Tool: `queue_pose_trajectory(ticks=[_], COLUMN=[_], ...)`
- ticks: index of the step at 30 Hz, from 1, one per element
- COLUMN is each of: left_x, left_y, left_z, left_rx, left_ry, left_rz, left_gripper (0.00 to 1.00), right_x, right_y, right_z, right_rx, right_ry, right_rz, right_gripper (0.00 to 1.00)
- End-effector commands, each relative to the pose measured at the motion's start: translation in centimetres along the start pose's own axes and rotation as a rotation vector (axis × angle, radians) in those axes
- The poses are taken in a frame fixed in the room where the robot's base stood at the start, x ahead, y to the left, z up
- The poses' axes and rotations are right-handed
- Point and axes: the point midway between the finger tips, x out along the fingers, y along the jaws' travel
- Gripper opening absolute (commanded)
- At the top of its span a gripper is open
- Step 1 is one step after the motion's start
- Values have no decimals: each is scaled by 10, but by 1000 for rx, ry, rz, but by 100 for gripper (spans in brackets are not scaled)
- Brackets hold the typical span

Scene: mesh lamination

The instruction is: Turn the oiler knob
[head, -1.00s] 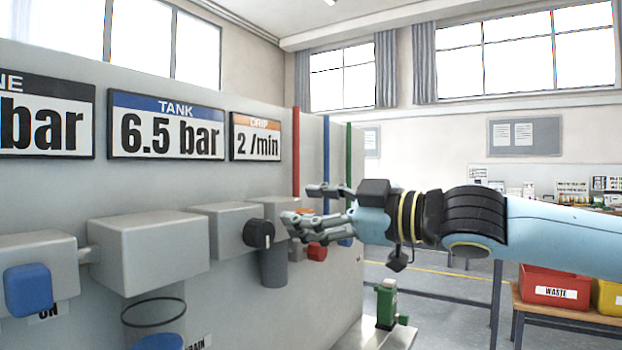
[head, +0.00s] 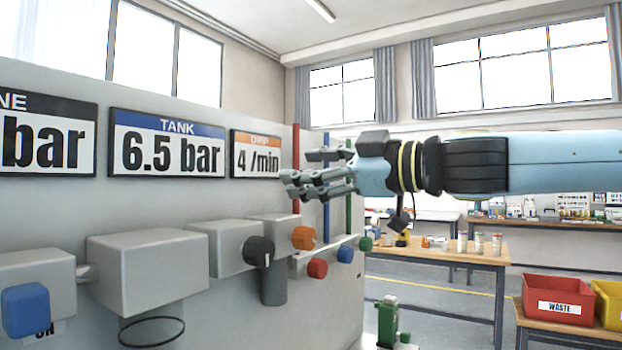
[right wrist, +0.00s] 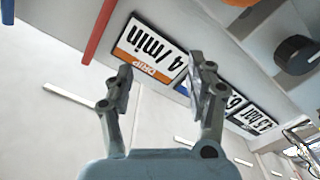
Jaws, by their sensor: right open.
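The orange knob (head: 304,238), which I take to be the oiler knob, sits on the front of a grey box (head: 272,226) below the DRIP display (head: 255,153). The display reads 4 /min. My right gripper (head: 298,168) is open and empty, above the knob and apart from it, in front of the display's right edge. In the right wrist view its two fingers (right wrist: 160,68) are spread, with the display behind them. An orange round part beside a dark one (right wrist: 294,50) shows at the upper right there. My left gripper is not in view.
A black knob (head: 259,251) is just left of the orange one. Red (head: 317,267), blue (head: 345,253) and green (head: 365,243) knobs are to its right. Vertical pipes, one of them red (head: 296,180), stand by the panel edge.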

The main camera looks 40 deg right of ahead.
Motion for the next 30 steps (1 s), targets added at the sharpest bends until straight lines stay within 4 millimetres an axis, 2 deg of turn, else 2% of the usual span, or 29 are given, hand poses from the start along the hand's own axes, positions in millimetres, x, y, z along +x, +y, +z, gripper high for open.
queue_pose_trajectory(ticks=[4,8,11,15,18,22,26,30], left_x=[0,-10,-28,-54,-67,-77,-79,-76], left_y=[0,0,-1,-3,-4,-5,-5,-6], left_z=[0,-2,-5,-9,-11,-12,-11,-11], left_rx=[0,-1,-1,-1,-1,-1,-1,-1], left_ry=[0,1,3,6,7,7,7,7], left_rz=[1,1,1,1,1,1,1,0], left_gripper=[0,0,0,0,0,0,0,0], right_x=[1,-3,-16,-51,-76,-94,-98,-80], right_y=[-17,-32,-39,-45,-55,-74,-84,-80], right_z=[-6,4,22,60,90,118,122,116], right_rx=[-91,-73,45,252,384,500,531,527], right_ry=[61,183,319,455,462,404,384,388], right_rz=[-104,-212,-221,-83,31,103,113,112], right_gripper=[56,56,56,56,56,56,56,56])
